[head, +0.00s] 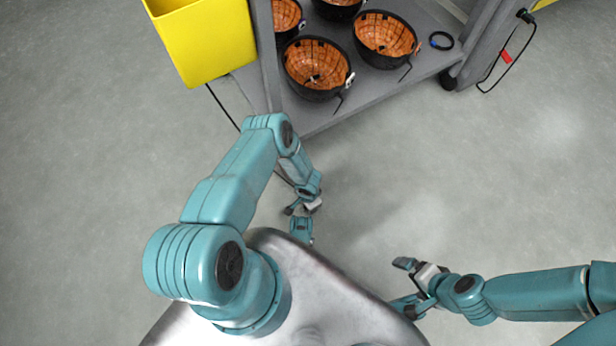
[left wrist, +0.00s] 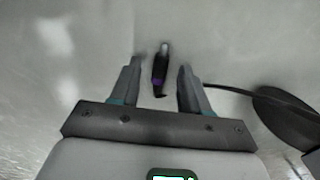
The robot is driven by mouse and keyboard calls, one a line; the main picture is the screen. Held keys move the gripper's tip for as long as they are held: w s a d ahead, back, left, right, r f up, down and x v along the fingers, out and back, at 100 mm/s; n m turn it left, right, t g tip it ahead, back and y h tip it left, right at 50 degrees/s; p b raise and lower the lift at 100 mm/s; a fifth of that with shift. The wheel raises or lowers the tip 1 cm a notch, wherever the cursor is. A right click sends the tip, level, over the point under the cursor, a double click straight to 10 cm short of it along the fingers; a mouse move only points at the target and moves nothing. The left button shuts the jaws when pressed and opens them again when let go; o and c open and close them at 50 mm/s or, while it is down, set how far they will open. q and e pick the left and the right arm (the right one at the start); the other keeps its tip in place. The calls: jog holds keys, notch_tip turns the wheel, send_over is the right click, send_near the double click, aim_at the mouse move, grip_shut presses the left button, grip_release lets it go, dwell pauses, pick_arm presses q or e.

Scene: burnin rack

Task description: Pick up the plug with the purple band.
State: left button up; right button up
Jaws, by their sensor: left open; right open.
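The plug with the purple band (left wrist: 160,66) is small and dark with a pale tip, and it shows in the left wrist view. Its purple band (left wrist: 157,81) is near its lower end. My left gripper (left wrist: 160,70) is open, with one finger on each side of the plug in the picture and visible gaps on both sides. Depth between fingers and plug is hard to tell. In the head view my left gripper (head: 302,207) hangs low, and I cannot make out the plug there. My right gripper (head: 403,284) is open and empty over the floor.
A grey rack shelf (head: 362,100) holds several black bowls (head: 316,68) with orange-brown insides. A yellow bin (head: 205,40) is beside it. A cable with a red band (head: 505,57) hangs at the right. A dark cable (left wrist: 228,90) runs right of the left fingers. Floor at right is clear.

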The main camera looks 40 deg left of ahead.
pick_arm(q)
grip_shut()
dwell(0.5)
